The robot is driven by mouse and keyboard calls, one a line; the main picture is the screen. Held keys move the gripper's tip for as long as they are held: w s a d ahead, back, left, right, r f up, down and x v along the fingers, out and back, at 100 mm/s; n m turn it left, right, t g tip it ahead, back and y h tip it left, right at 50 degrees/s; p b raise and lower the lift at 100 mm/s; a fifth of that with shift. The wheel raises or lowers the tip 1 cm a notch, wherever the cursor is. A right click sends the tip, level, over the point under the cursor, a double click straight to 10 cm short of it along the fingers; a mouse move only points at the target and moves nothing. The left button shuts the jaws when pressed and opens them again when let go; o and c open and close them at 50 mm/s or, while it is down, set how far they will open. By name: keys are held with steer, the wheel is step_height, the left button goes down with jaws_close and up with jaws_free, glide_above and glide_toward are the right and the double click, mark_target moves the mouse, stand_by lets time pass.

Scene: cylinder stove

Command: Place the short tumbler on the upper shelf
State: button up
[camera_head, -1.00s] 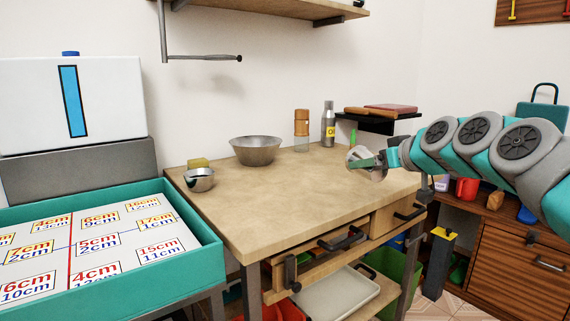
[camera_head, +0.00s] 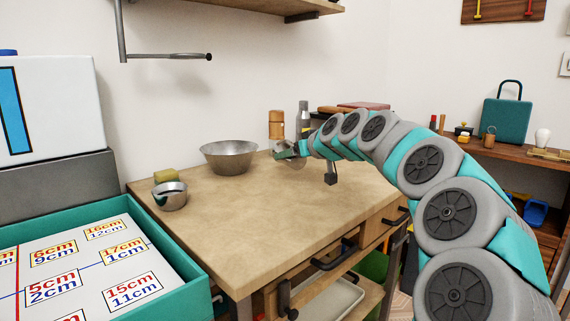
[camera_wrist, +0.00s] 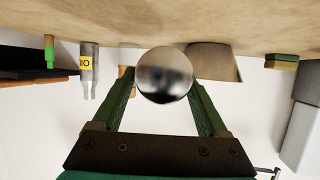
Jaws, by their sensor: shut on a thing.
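My gripper (camera_head: 285,151) is above the back part of the wooden table, at the end of the arm reaching in from the right. In the wrist view, which shows the room upside down, the two green fingers of my gripper (camera_wrist: 163,95) are shut on a round, shiny metal thing, taken to be the short tumbler (camera_wrist: 164,75). In the head view the tumbler is mostly hidden by the gripper. The upper shelf (camera_head: 235,7) is a wooden board on the wall at the top of the head view. Only its underside and front edge show.
A metal bowl (camera_head: 229,157), a small metal cup (camera_head: 170,196) and a yellow-green sponge (camera_head: 165,175) are on the table (camera_head: 255,215). A wooden-topped bottle (camera_head: 276,125) and a grey bottle (camera_head: 303,120) stand behind the gripper. A metal rail (camera_head: 165,56) hangs under the shelf.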

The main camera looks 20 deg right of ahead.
mark_target(285, 164)
steer(key=shift+w+a+f, duration=0.1)
steer(key=shift+w+a, duration=0.1)
steer(key=shift+w, duration=0.55)
steer(key=shift+w+a, duration=0.15)
steer(key=shift+w, duration=0.6)
steer(key=shift+w+f, duration=0.1)
steer(key=shift+f, duration=1.7)
steer(key=shift+f, duration=0.1)
steer(key=shift+f, duration=0.15)
steer(key=o, duration=1.4)
steer(key=shift+r, duration=0.2)
